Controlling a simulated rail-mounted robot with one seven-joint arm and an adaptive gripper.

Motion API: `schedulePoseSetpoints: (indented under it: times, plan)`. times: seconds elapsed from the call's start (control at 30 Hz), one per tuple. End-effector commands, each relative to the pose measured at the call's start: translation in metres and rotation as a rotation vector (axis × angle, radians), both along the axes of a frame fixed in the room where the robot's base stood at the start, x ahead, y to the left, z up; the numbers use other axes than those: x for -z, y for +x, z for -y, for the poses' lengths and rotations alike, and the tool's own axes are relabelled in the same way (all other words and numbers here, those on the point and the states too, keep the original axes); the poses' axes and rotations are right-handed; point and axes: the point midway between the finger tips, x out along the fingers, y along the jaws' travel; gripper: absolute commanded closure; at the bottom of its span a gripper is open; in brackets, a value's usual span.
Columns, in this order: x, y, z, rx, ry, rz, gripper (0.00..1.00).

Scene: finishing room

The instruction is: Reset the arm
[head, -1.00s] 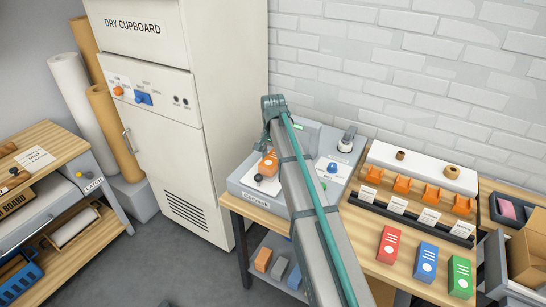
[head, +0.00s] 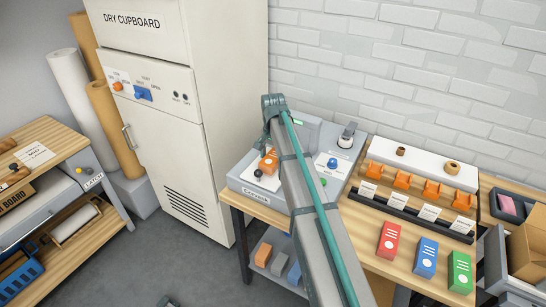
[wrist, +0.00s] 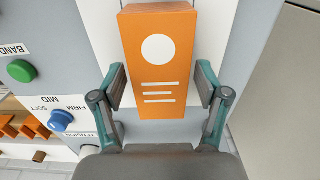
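My gripper (wrist: 159,75) shows in the wrist view with its two fingers spread wide, one on each side of an orange box (wrist: 160,88). The box has a white circle and white lines on its face. The fingertips look close to its sides, but I cannot tell whether they touch. In the head view the orange box (head: 268,160) stands on a grey machine (head: 247,186) beside the cupboard. My arm reaches over that machine and hides part of it; the fingers are hidden there.
A tall dry cupboard (head: 190,120) stands left of the machine. Red (head: 388,241), blue (head: 425,257) and green (head: 459,272) boxes stand on the bench to the right, before a rack of orange holders (head: 402,180). A wooden workbench (head: 55,133) is at far left. Open floor lies between.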

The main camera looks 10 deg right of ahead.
Motion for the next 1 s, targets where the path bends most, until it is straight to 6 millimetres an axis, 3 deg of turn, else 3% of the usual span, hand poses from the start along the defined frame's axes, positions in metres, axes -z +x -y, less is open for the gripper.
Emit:
schedulePoseSetpoints:
  times: [0.27, 0.37, 1.0]
  plan:
    - [0.0001, 0.0, 0.0, 0.0, 0.0, 0.0, 0.14]
    - [0.0004, -0.0001, -0.0001, 0.0, 0.0, 0.0, 0.0]
    - [-0.0001, -0.0001, -0.0001, 0.0, 0.0, 0.0, 0.0]
